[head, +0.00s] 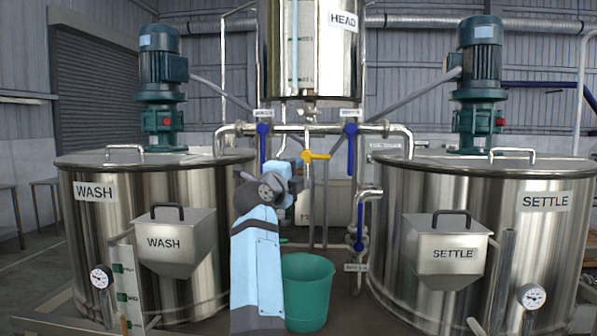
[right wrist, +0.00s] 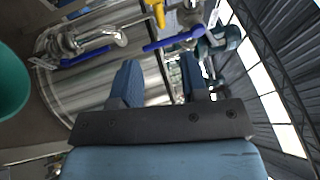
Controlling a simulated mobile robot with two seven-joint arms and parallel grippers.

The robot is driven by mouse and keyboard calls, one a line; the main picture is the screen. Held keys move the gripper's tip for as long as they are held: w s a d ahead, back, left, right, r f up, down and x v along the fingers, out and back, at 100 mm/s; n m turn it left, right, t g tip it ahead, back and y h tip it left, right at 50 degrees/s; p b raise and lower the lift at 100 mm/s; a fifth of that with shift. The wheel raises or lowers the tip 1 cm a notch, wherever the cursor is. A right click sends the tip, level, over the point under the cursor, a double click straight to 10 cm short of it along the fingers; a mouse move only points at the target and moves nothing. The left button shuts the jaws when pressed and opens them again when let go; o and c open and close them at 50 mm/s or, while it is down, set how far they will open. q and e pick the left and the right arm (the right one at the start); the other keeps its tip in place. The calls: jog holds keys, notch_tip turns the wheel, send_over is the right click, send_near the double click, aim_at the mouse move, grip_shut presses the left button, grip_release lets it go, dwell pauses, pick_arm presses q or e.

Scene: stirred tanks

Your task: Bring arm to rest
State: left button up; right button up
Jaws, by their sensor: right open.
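My right arm rises from the bottom middle of the head view, and its gripper (head: 292,178) is in front of the pipework between the two tanks. In the right wrist view the two blue fingers of that gripper (right wrist: 159,78) stand apart with nothing between them. The gripper is near the yellow valve handle (head: 316,156) in the picture; I cannot tell the exact distance. The yellow handle also shows at the top of the right wrist view (right wrist: 158,12). My left gripper is not in view.
The WASH tank (head: 200,220) stands left and the SETTLE tank (head: 385,235) right. Blue valve handles (head: 263,143) (head: 351,150) hang from the pipes below the HEAD tank (head: 310,50). A green bucket (head: 307,292) stands right of my forearm.

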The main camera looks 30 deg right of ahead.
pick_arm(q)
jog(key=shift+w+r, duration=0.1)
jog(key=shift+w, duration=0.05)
pick_arm(e)
jog(key=s+a+f+n+t+y+p, duration=0.15)
jog(key=s+f+n+t+y, duration=0.3)
jog(key=f+n, duration=0.5)
jog(key=s+a+f+n+t+y+p, duration=0.1)
jog(key=s+a+f+n+t+y, duration=0.35)
jog(key=f, duration=0.75)
jog(key=s+a+f+n+t+y+p, duration=0.15)
jog(key=f+n+y, duration=0.35)
jog(key=f+n, duration=0.6)
pick_arm(q)
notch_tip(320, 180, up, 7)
jog(key=p, duration=0.3)
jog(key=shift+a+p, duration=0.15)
jog(key=shift+p, duration=0.15)
pick_arm(e)
jog(key=s+a+f+n+g+y, duration=0.3)
jog(key=s+a+f+n+g, duration=0.1)
jog(key=s+f, duration=0.8)
jog(key=s+a+f+n+g+y, duration=0.3)
jog(key=s+f+g, duration=0.3)
jog(key=s+f, duration=0.7)
jog(key=s+a+n, duration=0.1)
jog(key=s, duration=0.5)
jog(key=shift+a+g, duration=0.15)
jog(key=shift+g, duration=0.2)
